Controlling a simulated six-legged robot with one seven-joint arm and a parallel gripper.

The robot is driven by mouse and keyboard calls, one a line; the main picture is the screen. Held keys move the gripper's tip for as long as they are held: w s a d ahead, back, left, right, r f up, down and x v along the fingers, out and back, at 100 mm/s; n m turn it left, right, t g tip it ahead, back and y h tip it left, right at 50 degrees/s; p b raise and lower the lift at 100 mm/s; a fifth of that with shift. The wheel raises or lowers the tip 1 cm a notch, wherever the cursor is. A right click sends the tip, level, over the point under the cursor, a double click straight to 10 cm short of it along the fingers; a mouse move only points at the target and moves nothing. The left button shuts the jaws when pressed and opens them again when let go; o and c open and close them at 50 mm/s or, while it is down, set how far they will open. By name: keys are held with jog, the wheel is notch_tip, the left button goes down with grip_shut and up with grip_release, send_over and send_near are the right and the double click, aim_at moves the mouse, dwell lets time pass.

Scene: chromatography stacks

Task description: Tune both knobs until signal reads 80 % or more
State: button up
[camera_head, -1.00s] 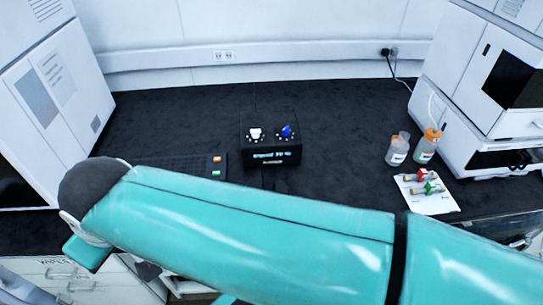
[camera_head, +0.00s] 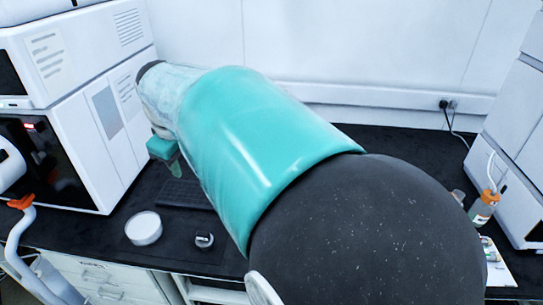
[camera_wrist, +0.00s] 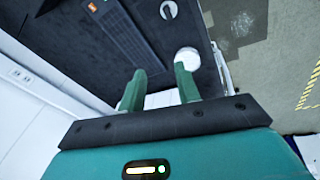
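The box with the white knob and the blue knob is not visible in either current view; in the head view my teal arm covers the middle of the bench where it stood. My gripper (camera_wrist: 160,84) shows in the wrist view with its two green fingers apart and nothing between them. In the head view the gripper end (camera_head: 168,158) hangs over the left part of the bench, near the keyboard, and is partly hidden by my arm. The signal reading cannot be seen now.
A dark keyboard (camera_head: 185,193) lies on the bench; it also shows in the wrist view (camera_wrist: 118,36). A white round dish (camera_head: 143,230) and a small round item (camera_head: 204,240) are in front. A white instrument (camera_head: 105,130) stands left. An orange-capped bottle (camera_head: 484,208) stands right.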

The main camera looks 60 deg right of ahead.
jog(key=w+d+f+n+g, duration=0.1)
jog(key=d+f+n+g, duration=0.2)
jog(key=d, duration=1.8)
jog(key=s+d+f+g, duration=0.2)
jog(key=s+d+f, duration=0.15)
jog(key=d, duration=0.45)
jog(key=s+d+f+g, duration=0.2)
jog(key=d+f, duration=0.3)
jog(key=d, duration=0.3)
jog(key=x, duration=1.4)
jog(key=shift+d, duration=0.15)
jog(key=shift+c, duration=0.2)
grip_shut()
